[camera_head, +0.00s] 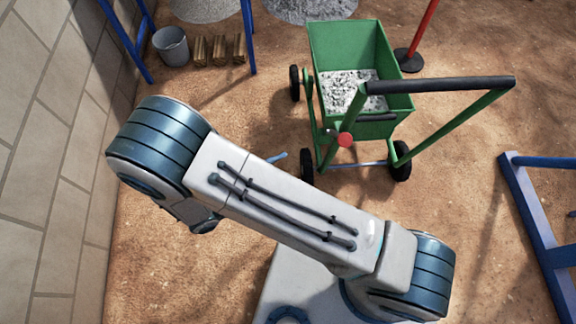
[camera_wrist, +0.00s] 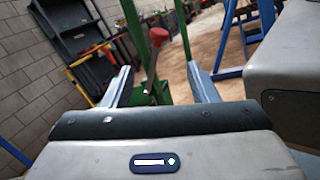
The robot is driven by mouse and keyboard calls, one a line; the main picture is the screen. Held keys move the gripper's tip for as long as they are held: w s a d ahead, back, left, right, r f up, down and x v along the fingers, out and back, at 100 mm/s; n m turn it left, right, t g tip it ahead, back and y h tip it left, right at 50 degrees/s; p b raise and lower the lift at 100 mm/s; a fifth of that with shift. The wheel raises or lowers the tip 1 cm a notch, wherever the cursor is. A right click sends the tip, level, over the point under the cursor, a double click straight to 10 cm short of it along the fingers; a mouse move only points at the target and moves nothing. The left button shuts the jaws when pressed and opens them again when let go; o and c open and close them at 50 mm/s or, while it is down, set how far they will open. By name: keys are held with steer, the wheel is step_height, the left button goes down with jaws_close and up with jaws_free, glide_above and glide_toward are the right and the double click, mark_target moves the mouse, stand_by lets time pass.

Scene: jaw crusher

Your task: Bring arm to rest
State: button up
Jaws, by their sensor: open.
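My arm (camera_head: 275,210) reaches across the lower half of the head view, bent, its far joint up near the left wall. My gripper (camera_wrist: 161,78) shows in the wrist view with its two blue-grey fingers wide apart, and I see nothing held between them. A red knob on a dark lever (camera_wrist: 158,38) stands beyond the fingers. In the head view the red knob (camera_head: 345,140) sits at the near end of a green cart (camera_head: 400,103). The gripper is mostly hidden by the arm in the head view.
The cart holds grey gravel (camera_head: 345,90) and has a raised handle (camera_head: 440,85). The block wall (camera_head: 45,150) is close on the left. A bucket (camera_head: 171,45) stands behind a blue frame. A blue frame (camera_head: 540,220) lies at right. Bare ground lies between.

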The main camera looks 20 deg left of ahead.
stand_by(0.4)
steer(key=w+d+r+m+g+y+p, duration=0.3)
steer(key=d+r+m+g+y+p, duration=0.2)
steer(key=d+r+m, duration=0.6)
steer(key=w+d+r+m+g+y+p, duration=0.4)
steer(key=d+r+m+y, duration=0.5)
steer(key=d+r, duration=0.5)
step_height(320, 180, up, 6)
steer(key=m+g+p, duration=0.1)
steer(key=m+p, duration=0.1)
steer(key=shift+d+m+g+p, duration=0.3)
steer(key=shift+m+p, duration=0.05)
steer(key=shift+m, duration=0.05)
